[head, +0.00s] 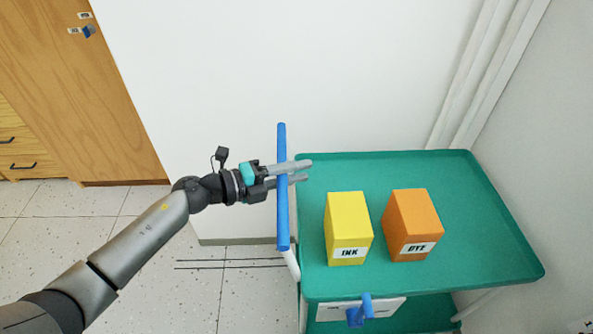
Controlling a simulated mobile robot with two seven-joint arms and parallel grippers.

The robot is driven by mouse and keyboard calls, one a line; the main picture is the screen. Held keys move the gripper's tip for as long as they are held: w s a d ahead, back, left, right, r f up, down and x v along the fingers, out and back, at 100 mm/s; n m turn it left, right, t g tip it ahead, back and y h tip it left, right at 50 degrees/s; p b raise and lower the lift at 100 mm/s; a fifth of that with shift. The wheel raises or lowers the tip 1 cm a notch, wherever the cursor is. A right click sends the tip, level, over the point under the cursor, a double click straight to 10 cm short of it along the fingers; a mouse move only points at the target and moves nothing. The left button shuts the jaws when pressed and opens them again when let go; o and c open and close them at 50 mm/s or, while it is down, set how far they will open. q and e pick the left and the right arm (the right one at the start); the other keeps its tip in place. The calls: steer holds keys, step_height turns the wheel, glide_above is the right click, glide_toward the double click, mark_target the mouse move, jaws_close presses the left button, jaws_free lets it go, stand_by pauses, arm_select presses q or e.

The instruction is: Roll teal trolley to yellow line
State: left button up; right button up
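The teal trolley (455,235) stands at the right, with a teal top tray and a lower shelf. A blue handle bar (282,215) runs along its left end. My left gripper (305,171) is at the upper half of this bar. Its fingers reach across the bar, the upper one in front of it and the lower one partly hidden by it. I cannot tell whether they are clamped on it. A yellow INK box (347,220) and an orange DYE box (410,220) stand upright on the tray. No yellow line shows. My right gripper is out of view.
A white wall and pipes (490,60) are close behind the trolley, and another wall is at its right. A wooden cabinet (85,90) stands at the upper left. Tiled floor (100,220) with thin dark lines (230,264) is open left of the trolley.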

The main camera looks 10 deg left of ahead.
arm_select(q)
jaws_close()
stand_by(1.0)
